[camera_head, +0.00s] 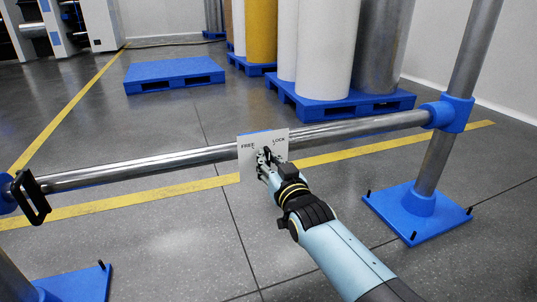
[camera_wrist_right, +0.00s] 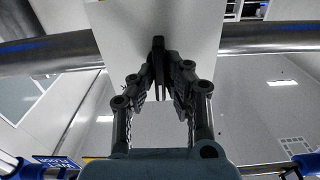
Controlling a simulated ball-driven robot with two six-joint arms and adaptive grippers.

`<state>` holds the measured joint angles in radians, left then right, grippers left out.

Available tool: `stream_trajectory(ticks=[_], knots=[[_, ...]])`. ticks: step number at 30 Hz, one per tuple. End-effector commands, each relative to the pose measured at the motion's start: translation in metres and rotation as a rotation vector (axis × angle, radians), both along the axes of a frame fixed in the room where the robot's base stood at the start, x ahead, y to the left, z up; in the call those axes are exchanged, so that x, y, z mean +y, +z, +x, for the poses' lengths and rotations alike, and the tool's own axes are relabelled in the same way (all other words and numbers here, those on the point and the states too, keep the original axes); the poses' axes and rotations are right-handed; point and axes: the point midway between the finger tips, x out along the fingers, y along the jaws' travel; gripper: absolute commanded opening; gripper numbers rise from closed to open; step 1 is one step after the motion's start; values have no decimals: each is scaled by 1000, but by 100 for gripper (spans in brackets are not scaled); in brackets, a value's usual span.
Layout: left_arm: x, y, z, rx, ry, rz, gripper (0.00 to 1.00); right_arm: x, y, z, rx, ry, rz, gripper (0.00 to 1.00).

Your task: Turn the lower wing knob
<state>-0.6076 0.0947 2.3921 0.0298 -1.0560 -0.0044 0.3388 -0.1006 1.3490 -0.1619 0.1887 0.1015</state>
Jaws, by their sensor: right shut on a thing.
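A pale plate (camera_head: 250,138) marked FREE at left and LOCK at right is mounted on the horizontal steel rail. My right gripper (camera_head: 264,160) reaches the front of this plate and covers much of it. A dark wing knob (camera_wrist_right: 158,58) stands out from the plate in the right wrist view. The fingers of my right gripper (camera_wrist_right: 159,85) are closed on its wing from both sides. Which label the knob points to is hard to tell, as the gripper hides most of it in the head view. Only one knob shows. My left gripper is not in view.
The steel rail (camera_head: 130,168) runs across to an upright post (camera_head: 435,160) with a blue foot (camera_head: 418,212). A black handle-shaped loop (camera_head: 31,197) is at the rail's left end. Blue pallets with large rolls stand behind. An empty pallet (camera_head: 174,73) lies at back left.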

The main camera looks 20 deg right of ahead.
Motion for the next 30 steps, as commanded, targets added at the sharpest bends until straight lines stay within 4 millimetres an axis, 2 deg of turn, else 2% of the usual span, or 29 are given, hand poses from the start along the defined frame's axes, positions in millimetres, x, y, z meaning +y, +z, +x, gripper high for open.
stream_trajectory(ticks=[1,5,9,15,21,30], knots=[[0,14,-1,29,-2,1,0,0,5,1,-1,1,41,0],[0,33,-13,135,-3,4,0,-1,5,1,3,1,164,0],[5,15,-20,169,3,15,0,-2,4,1,9,1,296,0],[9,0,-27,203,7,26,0,-3,1,0,16,0,472,0],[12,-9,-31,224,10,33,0,-3,0,0,22,0,611,0],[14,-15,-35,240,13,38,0,-4,-2,0,27,0,730,0]])
